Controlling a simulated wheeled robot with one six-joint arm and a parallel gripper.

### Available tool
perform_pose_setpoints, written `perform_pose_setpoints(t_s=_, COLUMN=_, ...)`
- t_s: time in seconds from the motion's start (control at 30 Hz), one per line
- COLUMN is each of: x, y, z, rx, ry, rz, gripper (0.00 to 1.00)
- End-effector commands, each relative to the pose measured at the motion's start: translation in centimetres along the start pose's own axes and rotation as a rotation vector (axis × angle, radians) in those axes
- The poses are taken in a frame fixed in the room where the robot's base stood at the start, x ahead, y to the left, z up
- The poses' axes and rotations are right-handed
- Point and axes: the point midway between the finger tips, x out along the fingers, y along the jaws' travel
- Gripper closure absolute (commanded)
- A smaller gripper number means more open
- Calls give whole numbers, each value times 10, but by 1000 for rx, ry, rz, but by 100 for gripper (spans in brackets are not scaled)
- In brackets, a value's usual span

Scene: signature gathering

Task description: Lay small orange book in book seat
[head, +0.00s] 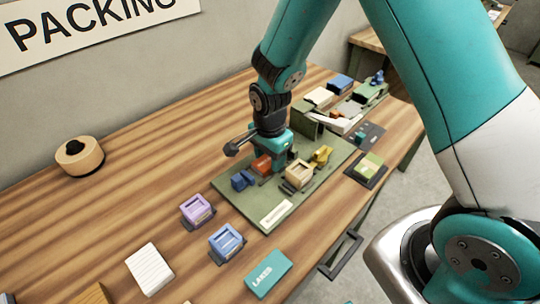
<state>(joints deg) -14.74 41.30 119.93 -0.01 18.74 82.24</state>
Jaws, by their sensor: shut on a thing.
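My gripper (270,155) points down over the green board (228,187) and is shut. A small orange block (262,165), which looks like the small orange book, is right at its fingertips. The fingers and wrist partly hide it, so I cannot tell whether it touches the board. I cannot make out which spot is the book seat.
A purple holder (197,209), a blue holder (226,242), a white ribbed block (150,268) and a teal LAKES book (268,274) lie in front. A round wooden object (80,156) is at left. A green tray (308,122) with several items stands behind. The table's left is mostly clear.

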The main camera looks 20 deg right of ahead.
Motion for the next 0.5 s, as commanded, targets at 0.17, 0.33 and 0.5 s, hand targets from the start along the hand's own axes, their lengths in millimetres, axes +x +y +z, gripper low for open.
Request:
perform_pose_setpoints(t_s=0.17, x=2, y=0, z=0, rx=0, ry=0, rz=0, gripper=28)
perform_pose_setpoints(t_s=0.33, x=1, y=0, z=0, rx=0, ry=0, rz=0, gripper=28)
perform_pose_setpoints(t_s=0.5, x=-5, y=0, z=0, rx=0, ry=0, rz=-2, gripper=28)
